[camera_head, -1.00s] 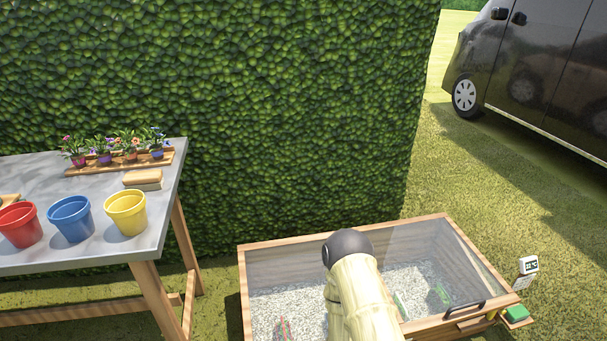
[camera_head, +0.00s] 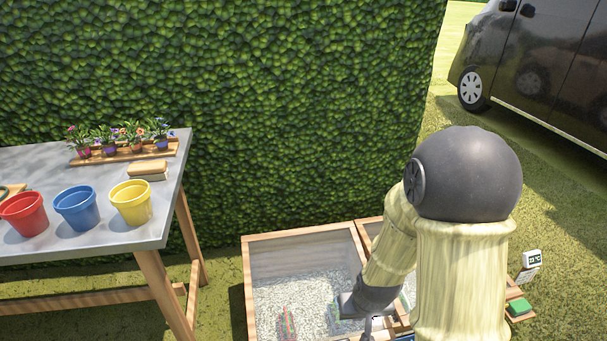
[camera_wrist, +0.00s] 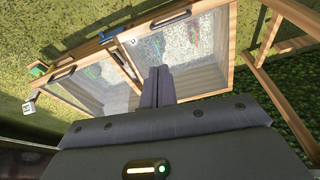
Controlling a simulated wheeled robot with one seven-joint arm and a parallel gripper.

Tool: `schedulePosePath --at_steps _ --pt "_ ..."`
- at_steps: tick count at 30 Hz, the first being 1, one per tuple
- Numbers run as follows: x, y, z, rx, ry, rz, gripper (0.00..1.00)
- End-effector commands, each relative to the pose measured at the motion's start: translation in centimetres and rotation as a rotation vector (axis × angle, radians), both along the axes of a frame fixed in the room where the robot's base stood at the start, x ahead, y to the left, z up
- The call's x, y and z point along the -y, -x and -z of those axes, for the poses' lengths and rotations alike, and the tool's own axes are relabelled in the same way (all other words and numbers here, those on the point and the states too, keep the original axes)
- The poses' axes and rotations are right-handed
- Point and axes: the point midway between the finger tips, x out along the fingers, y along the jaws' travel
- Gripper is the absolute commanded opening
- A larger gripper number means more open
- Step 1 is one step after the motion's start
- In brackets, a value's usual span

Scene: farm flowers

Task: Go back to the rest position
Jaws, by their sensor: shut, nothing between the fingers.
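My gripper (camera_wrist: 158,72) is shut and empty in the wrist view, its two fingers together. It is seen against the wooden cold frame (camera_wrist: 229,60), with the frame's clear panels beyond the fingertips. In the head view my gripper (camera_head: 368,326) is low in the middle, over or in front of the cold frame (camera_head: 248,290); the exact gap cannot be told. My bent arm fills the right of the head view and hides the right part of the frame.
A table (camera_head: 120,228) at left holds red (camera_head: 22,215), blue (camera_head: 76,208) and yellow pots (camera_head: 131,203), and a wooden tray (camera_head: 88,160) of flowers. A hedge (camera_head: 290,110) stands behind. A small display (camera_head: 532,258) and dark van (camera_head: 540,60) are right.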

Motion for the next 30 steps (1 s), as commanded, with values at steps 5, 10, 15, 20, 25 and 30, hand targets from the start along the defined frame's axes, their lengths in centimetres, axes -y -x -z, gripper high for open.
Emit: schedulePosePath --at_steps 5,10,15,20,25,30 --pt "1.2 2.1 -4.5 -0.014 0.005 0.03 0.0" --pt "1.9 4.1 -7.1 -0.033 0.007 0.05 0.0" --pt "2.4 5.9 -9.1 -0.046 0.009 0.068 0.0" --pt "2.6 6.8 -11.5 -0.059 0.01 0.075 0.0" --pt "2.6 6.7 -13.9 -0.058 0.01 0.075 0.0" --pt "2.6 6.7 -17.0 -0.058 0.009 0.074 0.0"
